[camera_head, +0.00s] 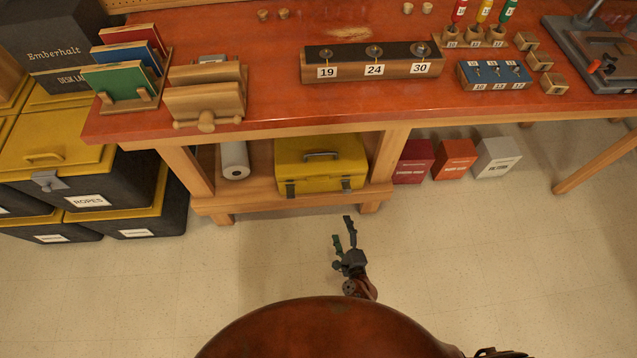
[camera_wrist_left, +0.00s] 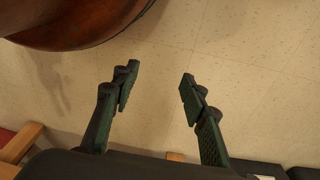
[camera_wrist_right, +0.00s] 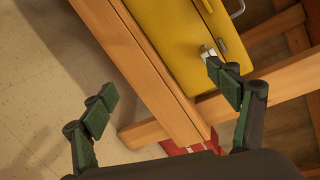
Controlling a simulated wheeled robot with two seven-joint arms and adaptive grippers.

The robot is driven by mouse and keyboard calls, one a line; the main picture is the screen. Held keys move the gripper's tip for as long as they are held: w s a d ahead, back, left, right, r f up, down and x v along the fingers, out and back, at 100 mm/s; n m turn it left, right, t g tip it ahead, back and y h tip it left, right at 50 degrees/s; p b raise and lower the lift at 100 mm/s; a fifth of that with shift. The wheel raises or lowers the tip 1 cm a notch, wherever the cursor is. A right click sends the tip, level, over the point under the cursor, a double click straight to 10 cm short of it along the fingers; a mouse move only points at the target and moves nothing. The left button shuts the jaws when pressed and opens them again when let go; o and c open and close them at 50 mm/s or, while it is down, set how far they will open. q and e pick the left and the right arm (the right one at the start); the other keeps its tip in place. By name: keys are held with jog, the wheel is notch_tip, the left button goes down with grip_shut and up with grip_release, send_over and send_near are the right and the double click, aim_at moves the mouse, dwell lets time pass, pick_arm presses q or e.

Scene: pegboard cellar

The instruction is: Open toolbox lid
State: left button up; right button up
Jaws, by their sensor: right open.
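The yellow toolbox (camera_head: 318,172) lies on the low shelf under the workbench, and its lid looks shut. It has a grey handle and dark latches at its front edge. Its yellow side and a latch also show in the right wrist view (camera_wrist_right: 180,38). My right gripper (camera_head: 342,234) is open and empty, in front of the shelf and apart from the toolbox. In the right wrist view one right fingertip overlaps the toolbox's latch area; contact cannot be told. My left gripper (camera_wrist_left: 158,86) is open and empty above the floor, seen only in the left wrist view.
The wooden shelf (camera_head: 235,203) has a front rail and posts around the toolbox. A white roll (camera_head: 234,160) lies left of it. Red, orange and white boxes (camera_head: 455,160) stand on the floor at right. The red bench top (camera_head: 270,40) overhangs the shelf. Floor in front is clear.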

pick_arm(q)
notch_tip(320, 180, up, 6)
jog(key=w+d+b, duration=0.2)
jog(key=b, duration=0.7)
jog(key=shift+t+h, duration=0.6)
jog(key=shift+h, duration=0.1)
jog(key=w+d+f+b, duration=0.2)
jog(key=w, duration=0.1)
jog(key=shift+f, duration=0.35)
pick_arm(e)
jog(key=w+a+r+m+t, duration=0.1)
jog(key=w+a+r+m, duration=0.1)
jog(key=w+m, duration=0.3)
jog(key=w+a+r+m+t+h, duration=0.1)
jog(key=w+a+r+m, duration=0.2)
jog(key=w+m, duration=0.2)
jog(key=w+a+r+m+h, duration=0.1)
jog(key=w+a+r+m, duration=0.1)
jog(key=w+m, duration=0.3)
jog(key=shift+w+a+r+m+t, duration=0.15)
jog(key=shift+w+r+m+t, duration=0.2)
jog(key=shift+w, duration=0.2)
jog(key=shift+c, duration=0.3)
